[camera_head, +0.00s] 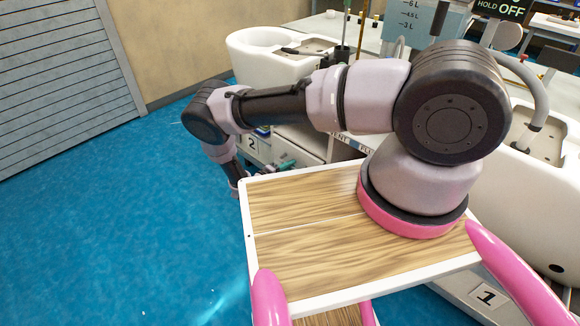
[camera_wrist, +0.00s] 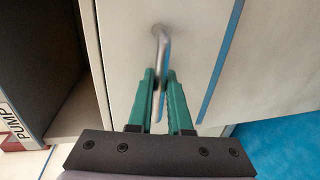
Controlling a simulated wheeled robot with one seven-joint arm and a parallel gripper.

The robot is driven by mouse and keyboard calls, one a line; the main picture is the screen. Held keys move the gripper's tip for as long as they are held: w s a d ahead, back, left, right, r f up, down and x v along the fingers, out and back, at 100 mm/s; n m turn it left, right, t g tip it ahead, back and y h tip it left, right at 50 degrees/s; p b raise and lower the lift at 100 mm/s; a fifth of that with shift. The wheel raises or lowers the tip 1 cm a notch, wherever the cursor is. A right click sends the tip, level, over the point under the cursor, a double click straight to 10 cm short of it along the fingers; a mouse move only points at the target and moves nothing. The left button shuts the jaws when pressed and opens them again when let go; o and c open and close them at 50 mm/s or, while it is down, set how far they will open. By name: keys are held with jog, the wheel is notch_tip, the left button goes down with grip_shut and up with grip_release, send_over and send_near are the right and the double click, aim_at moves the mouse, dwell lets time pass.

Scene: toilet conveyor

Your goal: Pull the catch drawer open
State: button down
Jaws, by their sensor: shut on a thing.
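In the wrist view, a pale drawer front (camera_wrist: 130,45) carries a bent metal bar handle (camera_wrist: 162,38). In the head view, my gripper (camera_head: 284,164) is small and partly hidden behind my own body, in front of a pale drawer front (camera_head: 296,144) in the bench. I cannot tell from these views whether the drawer stands out from the bench.
A dark open recess (camera_wrist: 40,60) lies left of the drawer front, with a "PUMP" label (camera_wrist: 12,128) by it. White toilets (camera_head: 258,55) stand along the bench. Labels "2" (camera_head: 252,143) and "1" (camera_head: 487,297) mark it. Blue floor (camera_head: 110,200) is clear at left.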

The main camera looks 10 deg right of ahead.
jog(key=f+v, duration=0.2)
jog(key=v, duration=0.7)
jog(key=f+v, duration=0.1)
jog(key=v, duration=0.9)
jog(key=shift+s+a+f, duration=0.25)
jog(key=shift+a+f, duration=0.15)
jog(key=shift+a, duration=0.05)
jog(key=c, duration=0.8)
grip_release()
jog(key=shift+c, duration=0.2)
jog(key=shift+a, duration=0.1)
jog(key=v, duration=1)
jog(key=shift+s+a, duration=0.2)
jog(key=shift+a, duration=0.05)
jog(key=shift+r, duration=0.1)
